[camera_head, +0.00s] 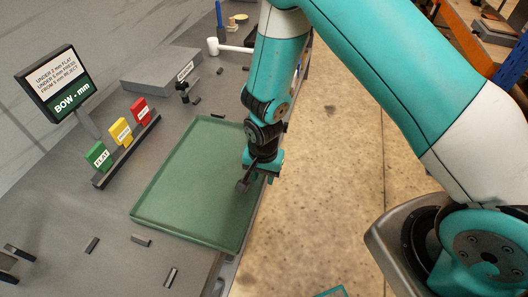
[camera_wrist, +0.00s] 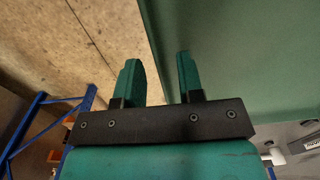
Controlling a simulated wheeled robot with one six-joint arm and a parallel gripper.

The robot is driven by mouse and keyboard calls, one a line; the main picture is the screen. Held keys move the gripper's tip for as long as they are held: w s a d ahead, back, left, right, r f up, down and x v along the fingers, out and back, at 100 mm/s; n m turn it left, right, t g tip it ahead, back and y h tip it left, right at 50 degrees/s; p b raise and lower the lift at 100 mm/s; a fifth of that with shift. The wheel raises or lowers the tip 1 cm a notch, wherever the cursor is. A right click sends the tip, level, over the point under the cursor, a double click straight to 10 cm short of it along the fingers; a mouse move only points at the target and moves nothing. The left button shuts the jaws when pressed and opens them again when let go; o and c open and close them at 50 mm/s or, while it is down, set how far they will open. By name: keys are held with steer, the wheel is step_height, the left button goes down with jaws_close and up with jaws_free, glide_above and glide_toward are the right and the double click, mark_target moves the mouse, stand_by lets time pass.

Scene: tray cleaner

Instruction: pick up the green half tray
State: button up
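The green half tray (camera_head: 185,190) lies flat on the grey bench, its long right side near the bench's right edge. My gripper (camera_head: 244,185) is at that right side, about halfway along it. In the wrist view the tray (camera_wrist: 240,55) fills the upper right. My gripper (camera_wrist: 158,62) is open there, with a clear gap between its two green fingers. The tray's edge runs through that gap in the picture, with one finger on each side of it. Whether the fingers touch the tray I cannot tell.
A rack with green, yellow and red tags (camera_head: 122,131) stands left of the tray. A sign (camera_head: 55,82), a grey box (camera_head: 160,72) and a white-headed mallet (camera_head: 228,46) are farther back. Small dark blocks lie around the tray. Bare floor (camera_head: 325,180) lies to the right.

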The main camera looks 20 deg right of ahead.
step_height(320, 180, up, 16)
steer(key=b, duration=0.2)
